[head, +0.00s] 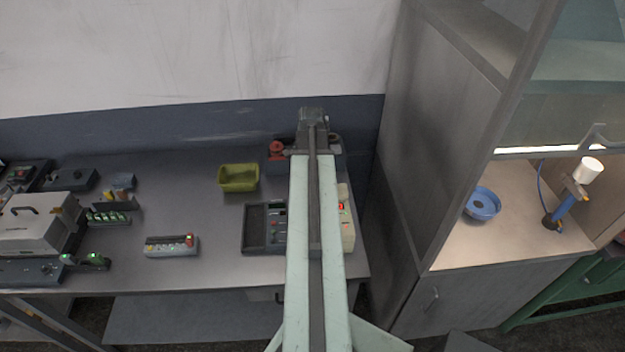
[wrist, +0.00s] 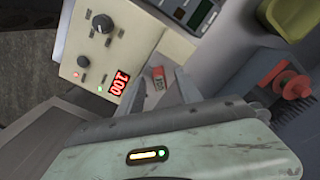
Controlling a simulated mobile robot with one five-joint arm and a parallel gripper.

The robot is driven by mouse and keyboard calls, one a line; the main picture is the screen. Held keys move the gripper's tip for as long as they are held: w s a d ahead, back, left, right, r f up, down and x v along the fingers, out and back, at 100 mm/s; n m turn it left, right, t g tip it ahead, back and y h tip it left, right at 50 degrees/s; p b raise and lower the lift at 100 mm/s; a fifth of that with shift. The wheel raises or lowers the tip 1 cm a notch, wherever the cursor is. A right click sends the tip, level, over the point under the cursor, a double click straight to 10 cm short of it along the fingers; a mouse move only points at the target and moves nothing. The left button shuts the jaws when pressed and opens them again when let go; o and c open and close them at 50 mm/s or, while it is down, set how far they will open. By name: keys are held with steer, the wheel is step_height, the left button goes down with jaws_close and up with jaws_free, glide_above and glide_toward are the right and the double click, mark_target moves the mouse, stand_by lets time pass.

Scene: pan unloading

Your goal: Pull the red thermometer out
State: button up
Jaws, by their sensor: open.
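A small red piece with a pale label (wrist: 157,78) shows in the wrist view, among grey parts just beyond my gripper's body. It may be the red thermometer, but it is too small to be sure. In the head view my own arm hides that spot. My gripper (head: 312,118) is at the far end of my arm, over the back right of the bench. It is open, and nothing shows held in it. In the wrist view its pale green body fills the bottom, and its fingertips are hard to make out.
A beige box with knobs and a red display (wrist: 118,82) is at the wrist view's upper left. A red ridged part (wrist: 284,82) is at its right. On the bench (head: 215,210) are a green bin (head: 239,178) and a small button box (head: 171,245). A tall cabinet (head: 440,130) stands to the right.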

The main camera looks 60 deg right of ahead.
step_height(320, 180, down, 2)
steer(key=shift+f+b, duration=0.1)
steer(key=shift+b, duration=0.4)
jaws_close()
steer(key=shift+r+p, duration=0.9)
steer(key=shift+r+p, duration=3.4)
